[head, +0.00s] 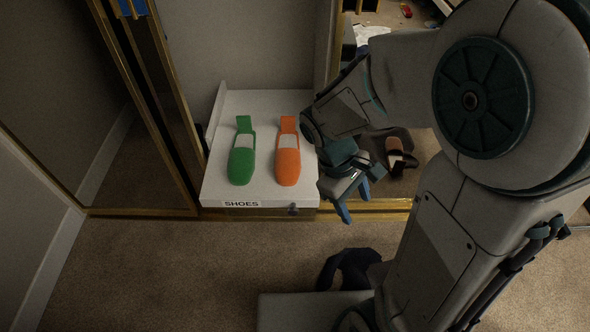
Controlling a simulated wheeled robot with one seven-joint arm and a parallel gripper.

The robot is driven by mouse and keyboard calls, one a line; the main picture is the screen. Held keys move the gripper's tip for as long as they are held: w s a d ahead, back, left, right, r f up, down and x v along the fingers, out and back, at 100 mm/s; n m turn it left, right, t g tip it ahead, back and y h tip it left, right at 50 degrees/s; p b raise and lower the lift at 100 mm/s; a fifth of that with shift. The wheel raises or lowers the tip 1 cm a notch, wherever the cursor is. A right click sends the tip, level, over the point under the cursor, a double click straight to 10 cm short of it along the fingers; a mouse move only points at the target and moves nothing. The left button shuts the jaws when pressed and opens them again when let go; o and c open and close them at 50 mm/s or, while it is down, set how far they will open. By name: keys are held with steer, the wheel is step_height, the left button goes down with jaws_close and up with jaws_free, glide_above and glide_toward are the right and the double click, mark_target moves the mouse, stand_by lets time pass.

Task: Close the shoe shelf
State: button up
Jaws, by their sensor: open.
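The white shoe shelf (262,102) sits low between gold-framed mirrored panels, with a "SHOES" label (241,204) on its front edge. A green shoe-shaped piece (241,165) and an orange one (288,166) lie side by side on it. My gripper (358,205) is at the shelf's front right corner, with its blue fingers open and pointing down. I cannot tell whether it touches the shelf. A small dark knob (293,210) shows on the shelf's front at the right. My arm hides part of the shelf's right side.
Mirrored panels with gold frames stand at left (193,150) and right of the shelf. A dark shoe (400,160) shows at right, apparently in the mirror. A dark blue object (347,268) lies on the carpet in front. The carpet (170,265) at front left is clear.

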steer(key=w+a+f+n+h, duration=0.3)
steer(key=f+n+h, duration=0.3)
steer(key=f+n, duration=0.25)
steer(key=n+t+y+b, duration=0.35)
steer(key=n+t, duration=1.55)
steer(key=n, duration=1.3)
glide_toward(292, 213)
steer(key=shift+m+h, duration=0.25)
steer(key=shift+h, duration=0.2)
steer(key=b+x, duration=0.1)
steer(key=x, duration=0.3)
steer(key=b+x, duration=0.1)
steer(key=x, duration=0.3)
steer(key=b+x, duration=0.1)
steer(key=x, duration=0.3)
steer(key=shift+w+f+b, duration=0.3)
steer(key=shift+w, duration=0.05)
